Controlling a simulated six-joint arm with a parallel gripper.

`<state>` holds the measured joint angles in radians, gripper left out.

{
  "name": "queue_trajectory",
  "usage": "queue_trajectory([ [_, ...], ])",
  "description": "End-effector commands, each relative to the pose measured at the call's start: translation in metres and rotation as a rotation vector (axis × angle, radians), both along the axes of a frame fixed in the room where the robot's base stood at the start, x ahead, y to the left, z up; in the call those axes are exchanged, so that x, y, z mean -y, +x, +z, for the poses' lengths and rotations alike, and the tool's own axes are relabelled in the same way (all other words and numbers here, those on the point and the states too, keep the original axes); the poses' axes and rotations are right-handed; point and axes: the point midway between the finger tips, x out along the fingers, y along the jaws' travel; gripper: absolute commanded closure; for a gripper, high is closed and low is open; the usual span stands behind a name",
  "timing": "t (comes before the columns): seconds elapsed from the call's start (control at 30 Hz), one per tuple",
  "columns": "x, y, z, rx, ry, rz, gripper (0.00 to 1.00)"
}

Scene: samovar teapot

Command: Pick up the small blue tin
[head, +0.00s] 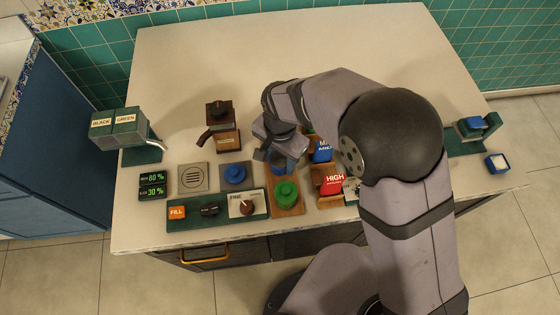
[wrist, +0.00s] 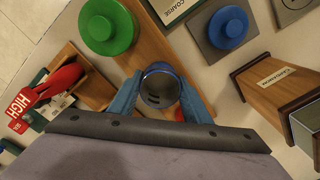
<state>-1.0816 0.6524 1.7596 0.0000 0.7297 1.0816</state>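The small blue tin (wrist: 160,88) is round, with a blue side and a dark, shiny top. It is between the two fingers of my gripper (wrist: 160,92), at the end of a wooden board (wrist: 163,45). The fingertips are close against both sides of the tin, but I cannot tell whether they press on it. In the head view the tin (head: 281,164) is partly hidden under my gripper (head: 283,158). I cannot tell whether the tin rests on the board or is just above it.
A green round tin (head: 286,192) stands nearer the front on the board. A blue round knob (head: 235,174) is at its left, and a red HIGH tag (head: 334,184) at its right. A wooden CINNAMON box (wrist: 275,85) is close by. The table's back (head: 270,50) is clear.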

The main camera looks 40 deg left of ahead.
Motion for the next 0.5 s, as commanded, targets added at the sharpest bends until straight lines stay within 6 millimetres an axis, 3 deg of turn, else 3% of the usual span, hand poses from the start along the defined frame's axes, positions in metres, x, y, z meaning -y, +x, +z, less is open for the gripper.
queue_trajectory([
  [0.03, 0.0000, 0.0000, 0.0002, 0.000, 0.000, 0.000, 0.69],
  [0.1, 0.0000, 0.0000, 0.0002, 0.000, 0.000, 0.000, 0.80],
  [0.5, -0.0011, 0.0006, 0.0079, 0.002, 0.003, 0.000, 0.80],
])
